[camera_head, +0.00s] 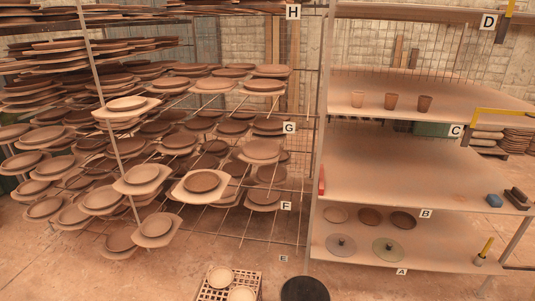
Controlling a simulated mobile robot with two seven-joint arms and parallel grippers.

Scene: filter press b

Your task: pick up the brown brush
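A small dark brown block-shaped thing (516,197) lies at the right end of the shelf marked B (400,176). It looks like the brown brush, but it is too small to make out bristles. A blue block (493,200) lies just left of it. Neither of my grippers is in view.
Three brown cups (391,101) stand on the shelf marked C (440,96). Bowls and two discs sit on the shelf marked A (450,256), with a yellow-handled tool (485,250). Racks of plates fill the left. A crate (228,284) and dark round object (305,289) are at the bottom.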

